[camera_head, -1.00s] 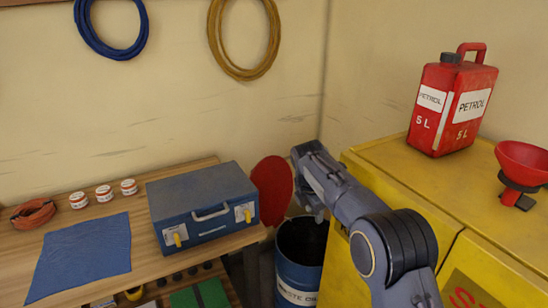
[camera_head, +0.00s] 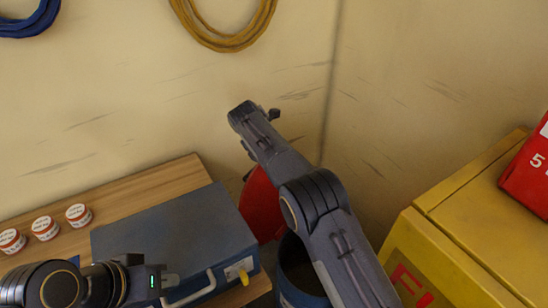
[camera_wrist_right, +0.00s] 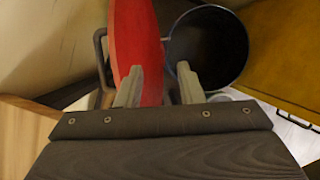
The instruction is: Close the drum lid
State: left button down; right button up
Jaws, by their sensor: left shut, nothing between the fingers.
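The red round drum lid (camera_head: 262,207) stands upright, swung open, at the left side of the blue drum (camera_head: 288,294); my right arm hides part of both. In the right wrist view, the lid (camera_wrist_right: 136,35) is nearly edge-on beside the dark drum mouth (camera_wrist_right: 207,48). My right gripper (camera_wrist_right: 159,68) has its fingers apart; the left finger overlaps the lid in the picture and the right one overlaps the drum mouth. I cannot tell whether they touch. My left gripper (camera_head: 168,281) is shut and empty, in front of the blue toolbox in the picture.
The blue toolbox (camera_head: 175,235) and several small white-and-red tins (camera_head: 45,227) stand on the wooden bench (camera_head: 150,178) at left. A yellow cabinet (camera_head: 440,255) with a red petrol can (camera_head: 530,172) closes off the right. The wall corner is behind.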

jog(key=p+x, duration=0.1)
jog(key=x, duration=0.6)
jog(key=shift+f+p, duration=0.25)
jog(key=shift+p, duration=0.05)
grip_shut()
dwell(1.1)
grip_release()
jog(key=b+v, duration=0.1)
jog(key=v, duration=0.6)
jog(key=shift+r+b, duration=0.3)
jog(key=shift+r, duration=0.1)
